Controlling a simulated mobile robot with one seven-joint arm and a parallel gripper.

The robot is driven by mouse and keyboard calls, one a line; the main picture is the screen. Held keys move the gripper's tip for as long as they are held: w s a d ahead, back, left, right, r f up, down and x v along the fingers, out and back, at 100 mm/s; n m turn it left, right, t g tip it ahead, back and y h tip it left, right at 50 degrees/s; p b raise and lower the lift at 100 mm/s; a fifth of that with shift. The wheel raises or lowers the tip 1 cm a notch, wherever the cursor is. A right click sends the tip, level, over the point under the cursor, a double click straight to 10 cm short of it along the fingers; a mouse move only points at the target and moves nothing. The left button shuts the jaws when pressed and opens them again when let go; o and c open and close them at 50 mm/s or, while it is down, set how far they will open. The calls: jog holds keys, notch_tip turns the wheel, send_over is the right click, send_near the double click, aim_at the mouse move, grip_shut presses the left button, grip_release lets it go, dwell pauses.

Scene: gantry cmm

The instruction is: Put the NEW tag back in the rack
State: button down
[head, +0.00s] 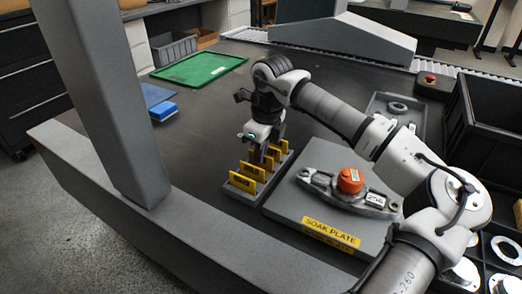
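The grey rack (236,196) stands on the dark table left of the soak plate. Several yellow tags (243,183) stand upright in it, one behind another. Their lettering is too small to read, so I cannot tell which one is the NEW tag. My gripper (261,156) points down at the far part of the rack, right over or among the rear tags. Its fingers are small and partly merge with the tags, so I cannot tell whether they are open or shut on a tag.
The soak plate (283,213) with a grey casting and orange knob (350,180) lies right of the rack. A grey gantry column (105,100) rises at left. A black crate (485,125) stands at right.

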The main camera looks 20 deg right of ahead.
dwell(0.3)
jog(key=c, duration=1.3)
grip_release()
jog(key=shift+r+p, duration=2.25)
jog(key=shift+r, duration=1.25)
jog(key=shift+s+f, duration=0.1)
